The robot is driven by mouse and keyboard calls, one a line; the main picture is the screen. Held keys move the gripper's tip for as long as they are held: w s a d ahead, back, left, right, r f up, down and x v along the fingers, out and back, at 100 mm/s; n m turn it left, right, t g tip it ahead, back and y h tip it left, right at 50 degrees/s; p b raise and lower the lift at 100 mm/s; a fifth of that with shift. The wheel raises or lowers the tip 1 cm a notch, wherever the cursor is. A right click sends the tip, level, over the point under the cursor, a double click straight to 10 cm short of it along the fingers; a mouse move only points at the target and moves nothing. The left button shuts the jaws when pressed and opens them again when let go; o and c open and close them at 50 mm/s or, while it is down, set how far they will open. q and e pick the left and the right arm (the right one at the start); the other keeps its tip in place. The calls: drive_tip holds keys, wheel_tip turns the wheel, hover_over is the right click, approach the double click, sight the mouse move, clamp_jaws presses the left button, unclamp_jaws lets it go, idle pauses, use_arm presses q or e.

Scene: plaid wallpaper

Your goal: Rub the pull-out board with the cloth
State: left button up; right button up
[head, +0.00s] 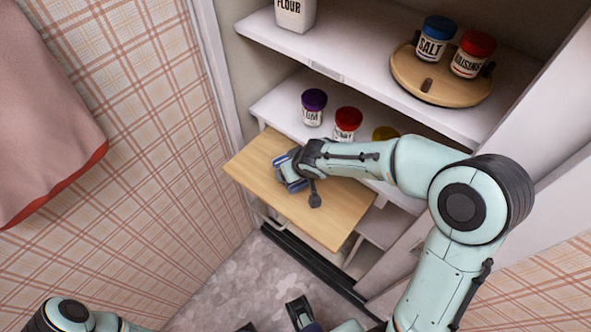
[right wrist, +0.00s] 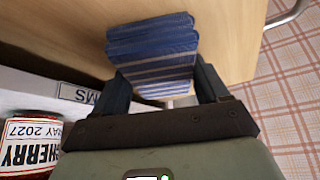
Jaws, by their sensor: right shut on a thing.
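The pull-out board (head: 340,207) is a flat light-wood panel extending from the cupboard below the lower shelf; its surface also fills the upper part of the right wrist view (right wrist: 235,35). The cloth (right wrist: 152,50) is blue with pale stripes and looks folded into a pad. My right gripper (right wrist: 160,85) is shut on the cloth, with a finger on each side of it. In the head view, the right gripper (head: 288,172) is over the board's left half, and the cloth is mostly hidden. Whether it presses on the wood is unclear. Only parts of my left arm show at the bottom edge; its jaws are unclear.
The lower shelf holds a purple-lidded jar (head: 313,107), a red-lidded jar (head: 347,124) and a yellow-lidded jar (head: 384,133). Above are a flour canister (head: 295,13) and a round wooden tray (head: 428,88) with two jars. A pink cloth (head: 40,110) hangs at left, beside the plaid wall.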

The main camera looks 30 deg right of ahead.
drive_tip(key=shift+w+a, duration=0.2)
drive_tip(key=shift+w, duration=0.4)
wheel_tip(320, 180, up, 4)
drive_tip(key=p, duration=0.2)
drive_tip(key=shift+s+r+p, duration=0.1)
drive_tip(key=shift+p, duration=0.25)
wheel_tip(320, 180, up, 2)
drive_tip(key=shift+r+p, duration=0.1)
drive_tip(key=shift+p, duration=0.75)
drive_tip(key=shift+r+p, duration=0.6)
drive_tip(key=shift+r, duration=0.25)
